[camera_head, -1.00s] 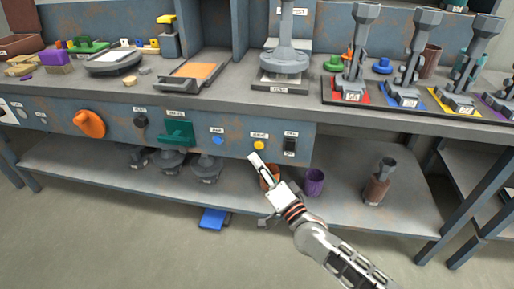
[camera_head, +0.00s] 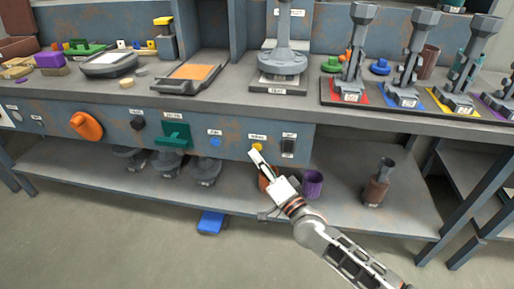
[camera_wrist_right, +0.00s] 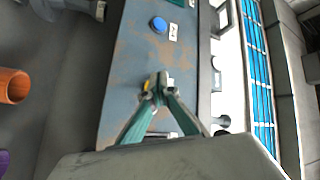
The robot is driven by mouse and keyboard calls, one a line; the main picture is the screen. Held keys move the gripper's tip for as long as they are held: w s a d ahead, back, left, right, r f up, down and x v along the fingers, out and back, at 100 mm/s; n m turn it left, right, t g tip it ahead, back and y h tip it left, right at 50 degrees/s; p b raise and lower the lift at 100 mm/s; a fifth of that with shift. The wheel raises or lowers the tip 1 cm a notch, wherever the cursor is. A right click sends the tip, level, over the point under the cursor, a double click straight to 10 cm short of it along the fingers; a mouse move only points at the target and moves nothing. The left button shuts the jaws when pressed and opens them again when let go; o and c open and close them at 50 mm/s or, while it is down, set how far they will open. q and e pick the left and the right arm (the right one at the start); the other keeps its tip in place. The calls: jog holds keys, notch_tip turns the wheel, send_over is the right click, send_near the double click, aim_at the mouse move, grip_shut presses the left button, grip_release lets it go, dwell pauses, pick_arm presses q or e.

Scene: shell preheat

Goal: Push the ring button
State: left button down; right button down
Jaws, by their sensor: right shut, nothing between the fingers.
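A round yellow button (camera_head: 257,147) sits on the blue-grey front panel under the bench top, between a blue button (camera_head: 215,142) and a black switch (camera_head: 288,147). The button labels are too small to read. My right gripper (camera_head: 254,154) is shut and empty, with its tip overlapping the lower left of the yellow button. In the right wrist view, the closed fingertips (camera_wrist_right: 160,82) are at the panel and a sliver of the yellow button (camera_wrist_right: 147,87) shows beside them. I cannot tell whether they touch. My left gripper is out of view.
A green handle (camera_head: 174,135) and an orange knob (camera_head: 86,125) stick out of the panel to the left. A purple cup (camera_head: 313,184) and a brown bottle (camera_head: 377,187) stand on the lower shelf. A blue object (camera_head: 211,222) lies on the floor.

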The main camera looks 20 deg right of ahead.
jog(key=shift+w, duration=0.1)
dwell(0.7)
jog(key=shift+w+d, duration=0.25)
jog(key=shift+w+d, duration=0.25)
jog(key=shift+w, duration=0.15)
dwell(0.8)
jog(key=shift+s+a, duration=0.1)
dwell(0.3)
jog(key=shift+s+a+p, duration=0.3)
jog(key=shift+s+a, duration=0.1)
jog(key=shift+s, duration=0.25)
